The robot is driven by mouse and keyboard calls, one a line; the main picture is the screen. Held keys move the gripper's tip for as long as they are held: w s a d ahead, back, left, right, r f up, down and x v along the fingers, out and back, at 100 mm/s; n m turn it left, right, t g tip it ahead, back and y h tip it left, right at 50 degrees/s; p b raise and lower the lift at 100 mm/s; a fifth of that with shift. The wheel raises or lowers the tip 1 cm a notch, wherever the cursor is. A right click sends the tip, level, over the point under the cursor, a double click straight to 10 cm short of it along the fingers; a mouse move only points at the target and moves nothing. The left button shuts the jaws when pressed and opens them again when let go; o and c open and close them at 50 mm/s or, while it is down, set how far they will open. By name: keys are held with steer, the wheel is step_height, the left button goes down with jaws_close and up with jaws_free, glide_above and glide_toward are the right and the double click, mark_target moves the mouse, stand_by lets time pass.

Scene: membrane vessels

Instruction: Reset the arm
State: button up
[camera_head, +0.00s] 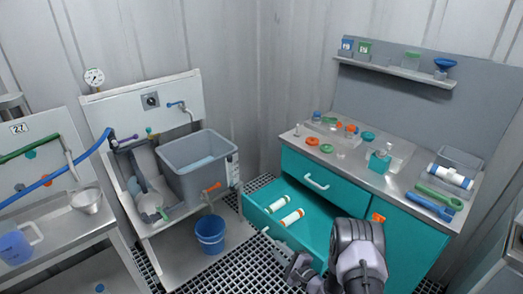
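My arm (357,250) rises from the bottom edge, right of centre, in front of the teal cabinet. My gripper (293,267) appears low in the picture, partly cut off, close to the front of the open drawer. Its fingers are too small and too hidden to tell whether they are open or shut, or whether they touch the drawer. The teal drawer (318,238) is pulled out. In it lie a white cylinder with green ends (280,203) and a white cylinder with orange ends (291,217).
A grey tub (197,168) stands on the left bench. A blue bucket (210,234) stands below it. Grated floor lies between.

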steer(key=a+r+n+g+y, duration=0.2)
steer(key=a+r+n+y, duration=0.15)
steer(key=r, duration=0.65)
steer(key=s+a+r+n+g, duration=0.2)
steer(key=s+a+r+g, duration=0.15)
steer(key=r, duration=0.35)
steer(key=s+a+r+n+g+y, duration=0.1)
steer(key=s+a+r+n+g, duration=0.1)
steer(key=s+r, duration=0.35)
steer(key=s+a+r+n+g, duration=0.3)
steer(key=r, duration=0.5)
steer(key=s+d+r+n+g+h, duration=0.2)
steer(key=s+r+n+h, duration=0.3)
steer(key=s, duration=0.7)
steer(key=s+d+r+t+h, duration=0.2)
steer(key=s+d+h, duration=0.1)
steer(key=s+d, duration=0.2)
steer(key=s+d+r+m+t+h, duration=0.1)
steer(key=s+d+t+h, duration=0.1)
steer(key=s+d, duration=0.3)
steer(key=shift+s+d+r+h, duration=0.35)
steer(key=shift+s+r+h, duration=0.1)
steer(key=shift+s, duration=0.1)
steer(key=shift+t, duration=0.25)
